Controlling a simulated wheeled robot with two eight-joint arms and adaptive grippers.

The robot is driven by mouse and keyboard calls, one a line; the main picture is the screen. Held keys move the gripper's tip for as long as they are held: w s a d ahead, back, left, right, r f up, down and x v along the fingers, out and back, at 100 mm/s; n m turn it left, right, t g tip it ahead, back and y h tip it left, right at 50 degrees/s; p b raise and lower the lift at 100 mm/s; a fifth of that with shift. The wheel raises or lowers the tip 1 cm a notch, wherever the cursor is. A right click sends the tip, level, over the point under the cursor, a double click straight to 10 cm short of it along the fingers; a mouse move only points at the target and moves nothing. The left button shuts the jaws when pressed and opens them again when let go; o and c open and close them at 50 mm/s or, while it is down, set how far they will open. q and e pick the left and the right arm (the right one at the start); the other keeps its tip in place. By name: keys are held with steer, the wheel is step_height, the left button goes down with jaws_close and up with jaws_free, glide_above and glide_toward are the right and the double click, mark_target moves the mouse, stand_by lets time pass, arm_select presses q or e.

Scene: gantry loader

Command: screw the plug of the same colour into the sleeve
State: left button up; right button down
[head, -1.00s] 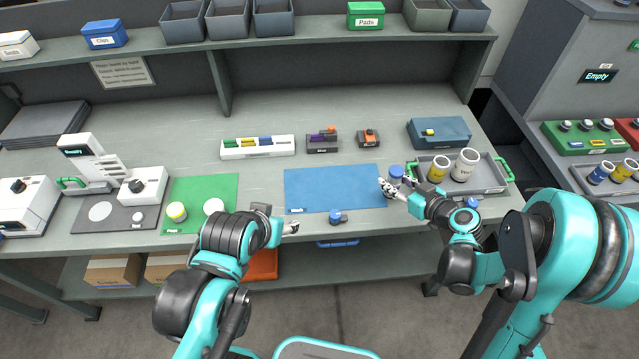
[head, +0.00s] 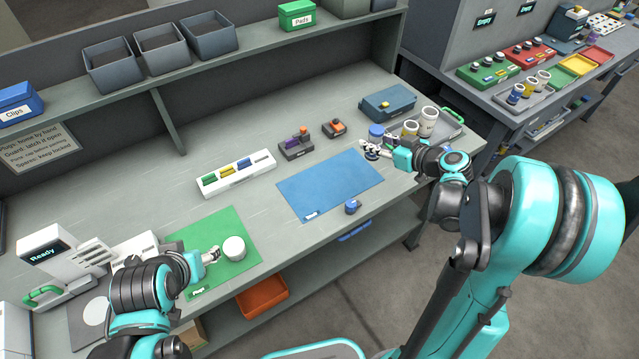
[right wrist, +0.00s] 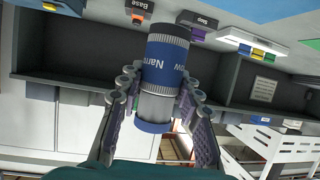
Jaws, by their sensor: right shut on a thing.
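My right gripper (head: 366,146) is shut on a blue cylinder (head: 376,131), beyond the right end of the blue mat. In the right wrist view the cylinder (right wrist: 165,65) has a blue band lettered "Narrow…", a grey lower part between the fingers and a blue end ring. I cannot tell whether it is one piece or two. Two pale cylinders, one with yellow (head: 411,129) and one white (head: 429,121), stand in the grey tray. My left gripper (head: 213,256) is over the green mat beside a white cylinder (head: 234,248); its finger opening is unclear.
A blue mat (head: 325,185) lies mid-table, with a small blue object (head: 352,206) at its front edge. Behind are a white rack (head: 237,174), small holders (head: 296,149) and a blue box (head: 388,103). A machine reading "Ready" (head: 50,250) stands left.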

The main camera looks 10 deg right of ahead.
steer(key=shift+d+f, duration=0.1)
steer(key=shift+d, duration=0.1)
steer(key=a+f+b, duration=0.1)
steer(key=a+f, duration=0.1)
steer(key=a, duration=0.2)
steer(key=w+a+f+b, duration=0.1)
steer(key=a+f, duration=0.1)
steer(key=a, duration=0.1)
steer(key=w+a+f+b, duration=0.1)
steer(key=a+f+b, duration=0.1)
steer(key=a+f, duration=0.1)
steer(key=shift+w+a, duration=0.2)
steer(key=shift+a, duration=0.6)
steer(key=shift+f+b, duration=1.2)
steer(key=shift+f, duration=0.8)
